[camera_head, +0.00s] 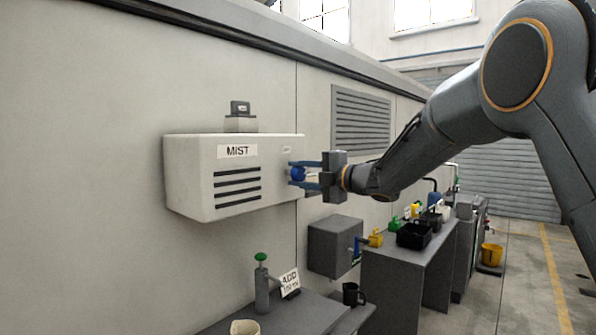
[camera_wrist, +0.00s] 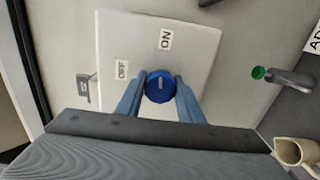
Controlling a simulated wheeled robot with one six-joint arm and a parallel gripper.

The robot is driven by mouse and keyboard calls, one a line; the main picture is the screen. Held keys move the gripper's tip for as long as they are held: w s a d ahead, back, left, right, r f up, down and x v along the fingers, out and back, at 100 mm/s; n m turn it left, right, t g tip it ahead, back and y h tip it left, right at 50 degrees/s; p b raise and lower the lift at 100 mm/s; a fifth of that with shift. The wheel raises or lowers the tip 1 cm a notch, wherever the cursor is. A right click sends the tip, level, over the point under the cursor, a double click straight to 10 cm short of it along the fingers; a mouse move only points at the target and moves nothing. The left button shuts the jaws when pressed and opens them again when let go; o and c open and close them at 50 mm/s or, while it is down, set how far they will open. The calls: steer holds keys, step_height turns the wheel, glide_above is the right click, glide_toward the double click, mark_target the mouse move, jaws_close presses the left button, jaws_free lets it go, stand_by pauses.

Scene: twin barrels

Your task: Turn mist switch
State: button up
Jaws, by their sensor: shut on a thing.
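The white MIST box (camera_head: 236,177) is fixed to the wall, with black slots under its label. Its blue round knob (camera_head: 298,174) is on the box's right side face in the head view. In the wrist view, the blue knob (camera_wrist: 160,87) has a pale marker line, with OFF and ON labels on the plate beyond it. My gripper (camera_head: 305,175) has its blue fingers on both sides of the knob and is shut on it. The fingers also show in the wrist view (camera_wrist: 160,97). The marker line's exact setting is hard to tell.
A grey box (camera_head: 335,246) hangs on the wall below. A green-topped dispenser (camera_head: 262,285) and a cream mug (camera_head: 245,327) are on the low bench. A counter (camera_head: 405,262) with black bins and coloured items extends to the right.

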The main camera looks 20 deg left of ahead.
steer(key=shift+m+p, duration=0.45)
steer(key=shift+m, duration=0.45)
steer(key=shift+f, duration=0.1)
steer(key=o, duration=1)
steer(key=shift+o, duration=0.2)
steer(key=b+v, duration=0.2)
steer(key=v, duration=0.5)
steer(key=shift+d, duration=0.4)
steer(key=shift+s, duration=0.1)
